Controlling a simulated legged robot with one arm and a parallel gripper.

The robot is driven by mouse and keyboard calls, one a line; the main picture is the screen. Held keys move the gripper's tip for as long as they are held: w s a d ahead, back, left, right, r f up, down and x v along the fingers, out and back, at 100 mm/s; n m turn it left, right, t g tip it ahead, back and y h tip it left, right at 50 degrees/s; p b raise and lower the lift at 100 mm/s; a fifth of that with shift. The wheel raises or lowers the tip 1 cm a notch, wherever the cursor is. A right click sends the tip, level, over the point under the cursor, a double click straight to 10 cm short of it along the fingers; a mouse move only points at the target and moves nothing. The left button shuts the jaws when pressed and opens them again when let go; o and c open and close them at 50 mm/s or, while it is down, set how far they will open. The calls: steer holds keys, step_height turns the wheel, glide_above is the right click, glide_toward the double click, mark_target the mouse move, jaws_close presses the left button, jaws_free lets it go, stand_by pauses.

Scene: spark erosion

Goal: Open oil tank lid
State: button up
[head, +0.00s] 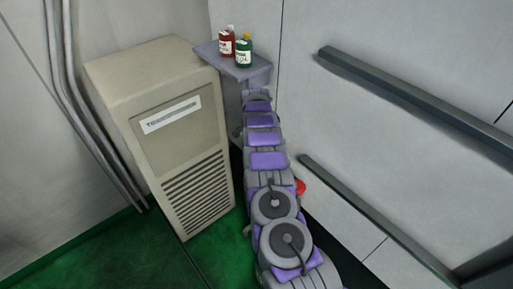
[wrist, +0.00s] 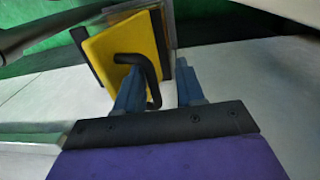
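A yellow panel with a black edge (wrist: 108,48) shows in the wrist view, tilted, at upper middle; it looks like the oil tank lid, but I cannot be sure. A black bent handle (wrist: 152,72) stands out from it. My gripper (wrist: 160,88) has two blue fingers set apart. The handle's lower end shows between the fingers, close to the left one, with a gap to the right one. I cannot tell whether it touches. In the head view my purple and grey arm runs up the middle; neither the panel nor my fingertips can be made out there.
A beige vented cabinet (head: 160,128) stands left of my arm. A small shelf (head: 238,65) holds a red bottle (head: 227,43) and a green bottle (head: 243,51). Grey rails (head: 400,94) line the right wall. A red round part (head: 300,187) shows beside my arm. Pipes run at left.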

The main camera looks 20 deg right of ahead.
steer(key=shift+w, duration=0.1)
steer(key=r, duration=0.1)
steer(key=s+r, duration=0.1)
steer(key=r, duration=0.1)
steer(key=shift+r, duration=0.25)
steer(key=s+a+r+p, duration=0.1)
steer(key=s+a, duration=0.1)
steer(key=s, duration=1.3)
steer(key=shift+r, duration=0.15)
steer(key=shift+a+r, duration=0.1)
steer(key=shift+a, duration=0.05)
stand_by(0.6)
